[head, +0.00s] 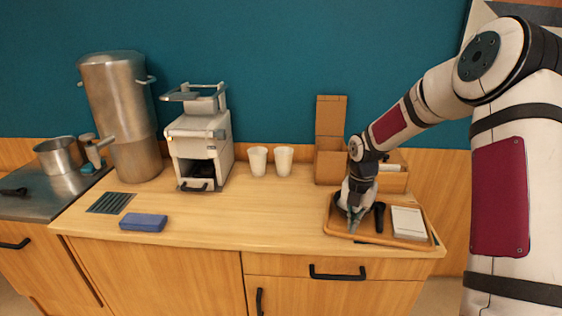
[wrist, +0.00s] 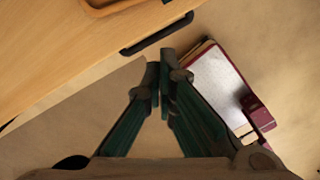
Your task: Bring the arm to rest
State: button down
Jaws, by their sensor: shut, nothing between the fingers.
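My arm comes in from the right in the head view, with its forearm angled down to the left. My gripper (head: 354,225) points down and shows in front of the wooden tray (head: 385,240). In the wrist view my gripper (wrist: 162,65) has its green and dark fingers brought together at the tips, with nothing between them. There the fingertips show against the floor, just beyond the counter's front edge, near a black drawer handle (wrist: 157,34). The gripper hides part of the tray and a dark round thing on it (head: 340,203).
The tray also holds a white pad (head: 408,222) and a black-handled tool (head: 379,216). Behind are a wooden box (head: 330,165) and two white cups (head: 258,160). A coffee machine (head: 200,140), steel urn (head: 120,115) and blue sponge (head: 143,222) stand left. The counter's middle (head: 265,215) is clear.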

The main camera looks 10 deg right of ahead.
jog(key=s+a+r+m+t+h, duration=0.1)
jog(key=s+a+r+m, duration=0.25)
jog(key=r, duration=0.35)
jog(key=s+a+r+m, duration=0.2)
jog(key=s+r+m, duration=0.3)
jog(key=r, duration=0.1)
jog(key=s+a+r+m+t+h, duration=0.1)
jog(key=s+a+r+m, duration=0.1)
jog(key=s+r+m, duration=0.4)
jog(key=s+a+r+m+t+y, duration=0.1)
jog(key=s+a+r+m, duration=0.2)
jog(key=s+m, duration=0.3)
jog(key=s+a+r+m+t+y, duration=0.1)
jog(key=s+a+r+m+t, duration=0.1)
jog(key=s+m, duration=0.4)
jog(key=shift+s+a+r, duration=0.7)
jog(key=shift+s+a, duration=0.2)
jog(key=shift+s, duration=0.45)
jog(key=shift+m, duration=0.25)
